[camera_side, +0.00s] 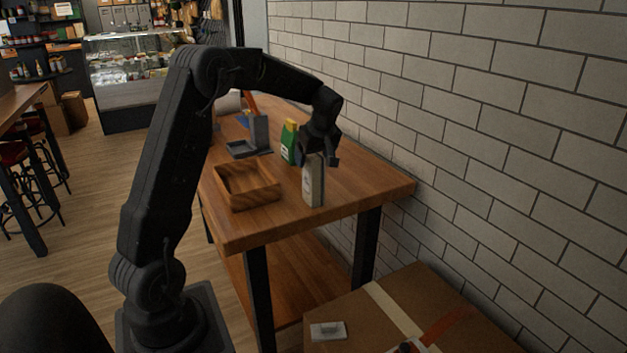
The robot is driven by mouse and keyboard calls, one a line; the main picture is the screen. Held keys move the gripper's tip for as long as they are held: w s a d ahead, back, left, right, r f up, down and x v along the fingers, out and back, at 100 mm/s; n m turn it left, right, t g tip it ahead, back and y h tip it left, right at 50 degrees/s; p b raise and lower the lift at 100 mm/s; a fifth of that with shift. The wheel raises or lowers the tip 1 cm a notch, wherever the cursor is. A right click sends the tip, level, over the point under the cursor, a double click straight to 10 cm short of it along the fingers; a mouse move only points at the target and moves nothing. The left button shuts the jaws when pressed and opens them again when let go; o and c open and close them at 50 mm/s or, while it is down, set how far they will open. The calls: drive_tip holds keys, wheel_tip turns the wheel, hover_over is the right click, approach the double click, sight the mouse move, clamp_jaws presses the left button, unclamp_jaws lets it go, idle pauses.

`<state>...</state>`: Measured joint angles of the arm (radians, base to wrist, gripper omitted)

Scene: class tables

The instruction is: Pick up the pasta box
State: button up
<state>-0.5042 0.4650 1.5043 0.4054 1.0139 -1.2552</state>
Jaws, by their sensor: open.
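A tall, pale grey-white carton (313,187) stands upright near the front right of the wooden table. It may be the pasta box, but its label is too small to read. My gripper (319,157) points down at the carton's top, with its fingers open. The fingers overlap the top of the carton in this view, and I cannot tell whether they touch it. A green pack with a yellow top (288,146) stands just behind and to the left.
An open wooden tray (251,207) sits left of the carton. A grey device (259,132) and a blue item stand farther back. A brick wall (480,110) runs along the table's right side. The table's front right corner is clear.

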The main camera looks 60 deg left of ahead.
drive_tip(key=shift+x, duration=1.35)
drive_tip(key=shift+c, duration=0.4)
drive_tip(key=shift+r, duration=0.1)
drive_tip(key=c, duration=1.1)
